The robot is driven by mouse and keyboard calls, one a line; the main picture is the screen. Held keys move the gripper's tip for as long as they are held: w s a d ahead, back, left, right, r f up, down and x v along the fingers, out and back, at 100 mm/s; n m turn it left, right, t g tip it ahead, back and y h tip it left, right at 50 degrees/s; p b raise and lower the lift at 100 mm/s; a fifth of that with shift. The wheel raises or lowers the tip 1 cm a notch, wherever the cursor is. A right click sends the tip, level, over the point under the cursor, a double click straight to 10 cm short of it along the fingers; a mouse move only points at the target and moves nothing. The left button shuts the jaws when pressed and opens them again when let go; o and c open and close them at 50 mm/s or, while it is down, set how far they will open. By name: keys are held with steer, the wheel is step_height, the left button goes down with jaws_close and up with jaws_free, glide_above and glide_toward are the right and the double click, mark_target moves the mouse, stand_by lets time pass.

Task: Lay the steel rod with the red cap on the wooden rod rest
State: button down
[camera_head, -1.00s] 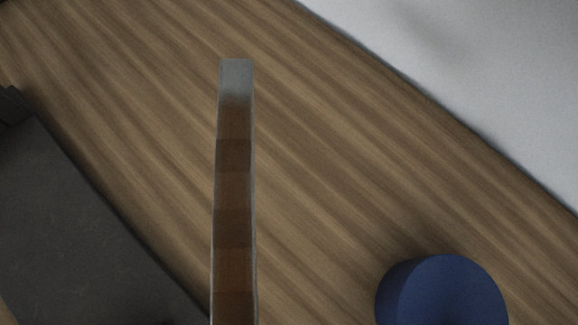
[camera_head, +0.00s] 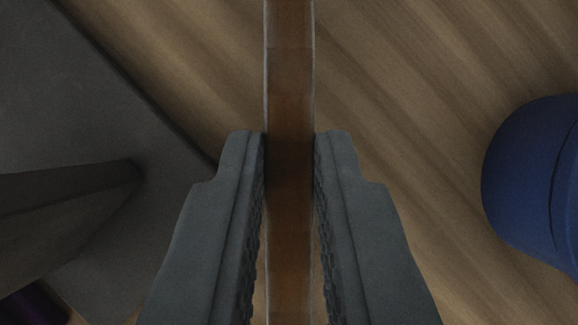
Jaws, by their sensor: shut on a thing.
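A steel rod (camera_head: 290,60) runs up the middle of the view, its shiny sides mirroring brown wood. My gripper (camera_head: 290,145) has its two dark ridged fingers on either side of the rod and is shut on it. The rod passes between the fingers and out of the top of the view. No red cap shows on the visible stretch, so I cannot tell the cap colour. I cannot make out the wooden rod rest in this view.
A wood-grained surface (camera_head: 420,90) lies below. A blue rounded object (camera_head: 530,180) stands at the right. A dark grey slab (camera_head: 60,90) fills the left, with a dark raised piece (camera_head: 60,225) and something purple (camera_head: 35,308) at the lower left.

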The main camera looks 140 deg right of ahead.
steer(key=shift+f, duration=0.65)
steer(key=c, duration=1.7)
jaws_free()
steer(key=shift+f, duration=0.15)
steer(key=v, duration=1.2)
steer(key=s+a+r+m+t+h, duration=0.1)
steer(key=s+a+r+m+t, duration=0.2)
steer(key=s, duration=0.7)
steer(key=s+a+r+m+t+h, duration=0.2)
steer(key=s+a+r+m+t, duration=0.1)
steer(key=s, duration=0.6)
steer(key=s+a+r+m+t+h, duration=0.1)
steer(key=s+a+r+m+t, duration=0.2)
steer(key=s+t, duration=0.3)
steer(key=s+a+r, duration=0.1)
steer(key=s, duration=0.3)
steer(key=shift+s+r+t+h, duration=0.25)
steer(key=shift+s+t+h, duration=0.05)
steer(key=shift+t, duration=0.1)
